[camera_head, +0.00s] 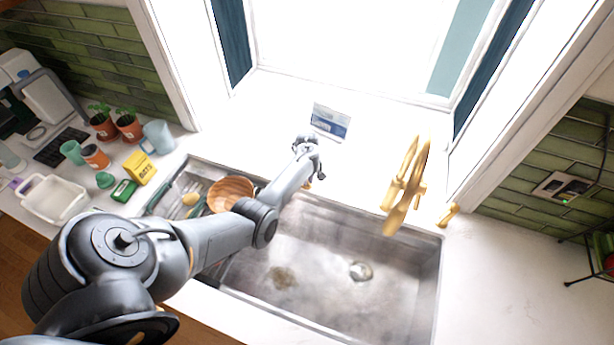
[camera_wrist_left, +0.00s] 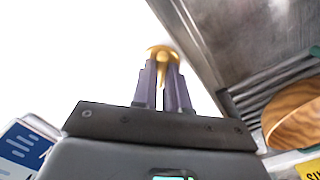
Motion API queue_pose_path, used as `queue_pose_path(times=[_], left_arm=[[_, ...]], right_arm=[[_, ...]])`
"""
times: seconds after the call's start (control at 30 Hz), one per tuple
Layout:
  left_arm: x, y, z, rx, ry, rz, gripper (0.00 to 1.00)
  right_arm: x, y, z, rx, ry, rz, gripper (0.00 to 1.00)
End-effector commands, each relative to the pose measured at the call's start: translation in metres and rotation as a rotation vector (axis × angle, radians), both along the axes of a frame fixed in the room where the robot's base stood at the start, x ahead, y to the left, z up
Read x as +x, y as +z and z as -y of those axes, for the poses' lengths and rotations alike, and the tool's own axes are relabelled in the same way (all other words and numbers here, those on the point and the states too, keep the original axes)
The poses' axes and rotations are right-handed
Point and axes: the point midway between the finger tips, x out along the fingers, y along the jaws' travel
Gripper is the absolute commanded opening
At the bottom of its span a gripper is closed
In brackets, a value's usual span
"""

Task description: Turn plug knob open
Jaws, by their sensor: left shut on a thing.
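The gold plug knob (camera_wrist_left: 162,50) shows at the tips of my left gripper's two purple fingers in the left wrist view. My left gripper (camera_wrist_left: 165,72) is shut on it; its exact turn is hard to tell because the fingers hide part of it. In the head view my left gripper (camera_head: 308,147) is at the counter behind the sink's back edge, left of the gold faucet. My arm reaches there from the lower left. The metal sink (camera_head: 325,240) has its round drain (camera_head: 360,271) in view. My right gripper is not in view.
The gold faucet (camera_head: 405,185) stands right of the gripper. A blue-and-white card (camera_head: 331,121) stands just behind it, near the window. A wooden bowl (camera_head: 231,193) sits at the sink's left. The counter right of the sink is mostly clear.

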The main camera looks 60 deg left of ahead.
Motion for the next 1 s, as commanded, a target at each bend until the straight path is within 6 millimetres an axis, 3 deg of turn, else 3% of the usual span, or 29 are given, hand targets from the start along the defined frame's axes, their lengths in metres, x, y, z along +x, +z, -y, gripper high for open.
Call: queue_pose_path(times=[0.6,1.0], left_arm=[[0.0000,-0.0011,-0.0004,0.001,0.571,0.001,0.00],[-0.0004,-0.0015,-0.0005,0.001,0.790,0.000,0.00]], right_arm=[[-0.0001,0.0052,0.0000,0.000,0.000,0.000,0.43],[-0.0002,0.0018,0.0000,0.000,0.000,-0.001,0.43]])
